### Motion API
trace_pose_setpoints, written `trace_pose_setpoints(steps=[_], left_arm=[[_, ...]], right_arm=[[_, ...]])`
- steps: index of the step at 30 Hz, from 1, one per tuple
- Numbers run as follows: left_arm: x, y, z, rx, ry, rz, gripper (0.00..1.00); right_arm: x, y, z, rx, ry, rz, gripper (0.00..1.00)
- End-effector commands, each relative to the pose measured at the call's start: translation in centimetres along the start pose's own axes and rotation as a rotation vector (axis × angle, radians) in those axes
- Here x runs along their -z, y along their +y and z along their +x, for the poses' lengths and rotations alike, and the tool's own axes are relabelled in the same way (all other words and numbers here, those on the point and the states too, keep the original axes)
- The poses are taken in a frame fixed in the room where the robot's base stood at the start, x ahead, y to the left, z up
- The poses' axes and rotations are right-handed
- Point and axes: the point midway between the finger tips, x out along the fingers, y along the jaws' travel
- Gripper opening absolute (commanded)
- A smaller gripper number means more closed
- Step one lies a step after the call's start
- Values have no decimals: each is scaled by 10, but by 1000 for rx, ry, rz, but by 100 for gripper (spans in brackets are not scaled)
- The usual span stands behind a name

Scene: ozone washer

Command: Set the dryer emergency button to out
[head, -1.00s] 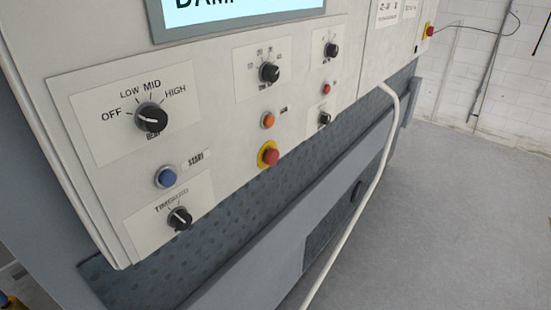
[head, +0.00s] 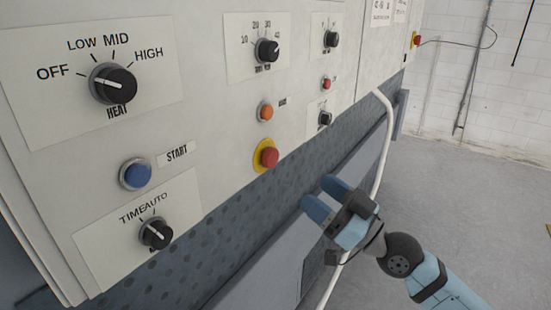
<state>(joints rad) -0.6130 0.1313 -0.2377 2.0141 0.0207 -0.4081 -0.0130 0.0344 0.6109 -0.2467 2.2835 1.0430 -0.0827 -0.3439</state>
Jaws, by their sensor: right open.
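The emergency button (head: 268,157) is a red mushroom knob on a yellow round base, low on the pale control panel in the middle of the head view. Whether it is pressed in or out is hard to tell. My right gripper (head: 318,195) is to the right of and below the button, in front of the dark lower face of the machine. Its blue fingers are apart with nothing between them, and it does not touch the button. My left gripper is not in view.
An orange button (head: 265,111) is just above the emergency button. A blue start button (head: 135,174), a heat dial (head: 114,84) and a time dial (head: 155,234) are to the left. A white hose (head: 384,150) runs down behind my right gripper. Another red button (head: 416,40) is far right.

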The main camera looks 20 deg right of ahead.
Motion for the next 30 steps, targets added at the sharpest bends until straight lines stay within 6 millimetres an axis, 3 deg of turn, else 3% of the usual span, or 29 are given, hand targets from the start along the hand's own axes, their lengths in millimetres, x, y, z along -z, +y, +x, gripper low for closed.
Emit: trace_pose_setpoints(steps=[6,13,19,28,30], left_arm=[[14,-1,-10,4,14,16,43],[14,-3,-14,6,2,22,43],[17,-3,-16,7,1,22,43],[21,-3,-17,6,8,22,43],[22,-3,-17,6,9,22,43]], right_arm=[[4,0,50,-2,4,3,67],[2,0,89,-2,1,2,67],[0,0,103,-1,-1,0,67],[-1,0,104,-1,-2,-1,67],[-1,0,104,-1,-2,-1,51]])
